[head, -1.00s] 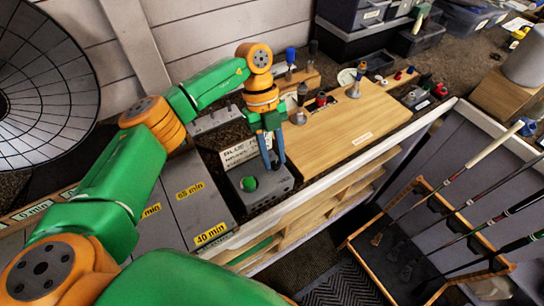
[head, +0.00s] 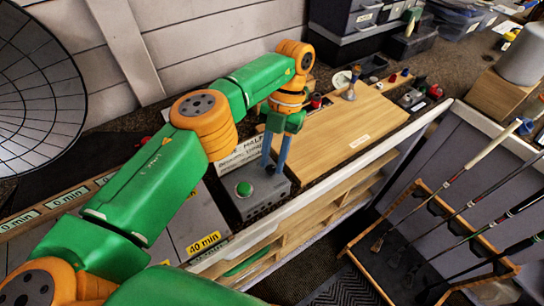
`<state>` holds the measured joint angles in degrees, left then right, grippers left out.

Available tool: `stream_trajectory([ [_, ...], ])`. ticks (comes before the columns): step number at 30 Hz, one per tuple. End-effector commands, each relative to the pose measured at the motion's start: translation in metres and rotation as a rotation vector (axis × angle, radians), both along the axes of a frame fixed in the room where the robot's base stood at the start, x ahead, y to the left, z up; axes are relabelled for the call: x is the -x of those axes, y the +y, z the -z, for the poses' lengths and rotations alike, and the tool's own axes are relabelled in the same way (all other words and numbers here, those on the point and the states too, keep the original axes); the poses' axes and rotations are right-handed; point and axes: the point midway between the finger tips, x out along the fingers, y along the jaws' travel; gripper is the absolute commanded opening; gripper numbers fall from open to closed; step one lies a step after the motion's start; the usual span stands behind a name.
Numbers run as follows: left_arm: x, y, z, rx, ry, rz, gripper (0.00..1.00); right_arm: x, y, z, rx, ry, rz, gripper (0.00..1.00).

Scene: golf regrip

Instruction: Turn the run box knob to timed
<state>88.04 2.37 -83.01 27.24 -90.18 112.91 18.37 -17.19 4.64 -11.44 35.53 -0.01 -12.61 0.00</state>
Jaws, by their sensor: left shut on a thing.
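The run box (head: 262,204) is a grey box with a green button (head: 244,188) on its top, in the middle of the head view. My left gripper (head: 274,170) points down over the back right part of the box's top, its two blue fingers a little apart. It is shut on the run box knob, which the fingers hide. I cannot read the knob's setting or any marks around it. My right gripper is not in view.
A printed sign (head: 243,152) stands behind the box. A wooden board (head: 345,130) lies to the right, and a "40 min" label (head: 203,243) is at front left. A rack (head: 425,285) holds several golf clubs at the right. My left arm covers much of the left side.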

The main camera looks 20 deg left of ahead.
Motion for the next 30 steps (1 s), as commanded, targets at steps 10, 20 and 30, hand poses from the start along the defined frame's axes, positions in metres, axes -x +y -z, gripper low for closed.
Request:
stream_trajectory([
  [10, 0.001, -0.003, 0.000, 0.000, 0.000, 0.331, 0.00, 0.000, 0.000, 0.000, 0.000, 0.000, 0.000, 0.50],
  [20, 0.003, -0.006, 0.001, 0.000, 0.001, 0.645, 0.00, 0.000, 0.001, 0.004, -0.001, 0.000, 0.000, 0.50],
  [30, 0.006, -0.008, 0.002, 0.000, 0.000, 0.958, 0.00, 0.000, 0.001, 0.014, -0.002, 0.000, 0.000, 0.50],
])
